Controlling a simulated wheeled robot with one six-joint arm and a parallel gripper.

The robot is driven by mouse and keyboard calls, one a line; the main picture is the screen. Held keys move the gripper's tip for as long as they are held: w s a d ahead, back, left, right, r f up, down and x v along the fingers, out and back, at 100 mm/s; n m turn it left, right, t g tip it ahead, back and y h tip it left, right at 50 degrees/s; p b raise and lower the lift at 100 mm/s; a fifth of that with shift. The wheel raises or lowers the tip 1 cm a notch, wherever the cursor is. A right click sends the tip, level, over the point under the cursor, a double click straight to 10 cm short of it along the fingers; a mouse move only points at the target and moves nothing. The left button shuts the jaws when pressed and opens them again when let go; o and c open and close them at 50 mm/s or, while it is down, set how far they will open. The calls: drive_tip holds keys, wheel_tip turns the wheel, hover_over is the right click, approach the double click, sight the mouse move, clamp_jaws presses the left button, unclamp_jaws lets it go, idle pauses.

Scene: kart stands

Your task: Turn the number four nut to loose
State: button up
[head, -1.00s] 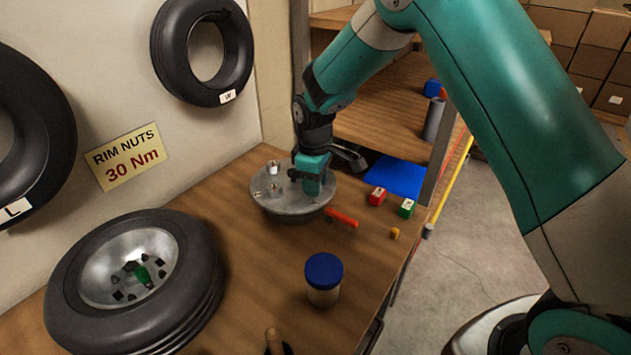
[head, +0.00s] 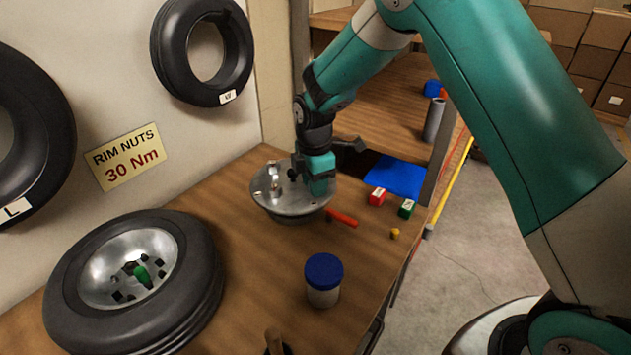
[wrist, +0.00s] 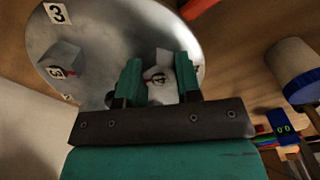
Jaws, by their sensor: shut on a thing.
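A round grey metal disc (head: 283,207) stands on the wooden bench, and its face fills much of the wrist view (wrist: 110,55). The number four nut (wrist: 160,62) is a grey block with a "4" and a small red mark on its face. My gripper (wrist: 159,75) has its two teal fingers on either side of this nut, shut on it. In the head view my gripper (head: 318,188) is down at the right part of the disc and hides the nut.
A red-handled tool (head: 342,218) lies close to the disc. A red block (head: 377,197), a green block (head: 407,208) and a blue-lidded jar (head: 323,283) stand on the bench. A wheel (head: 190,300) lies front left. Bench between wheel and jar is clear.

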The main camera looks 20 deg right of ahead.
drive_tip(key=shift+w+a+r+n, duration=0.15)
drive_tip(key=shift+w+r+n, duration=0.05)
drive_tip(key=shift+n, duration=0.2)
drive_tip(key=o, duration=0.9)
drive_tip(key=shift+f, duration=0.1)
drive_tip(key=shift+s, duration=0.1)
wheel_tip(320, 180, up, 17)
drive_tip(key=shift+r+b, duration=0.2)
drive_tip(key=shift+b, duration=1)
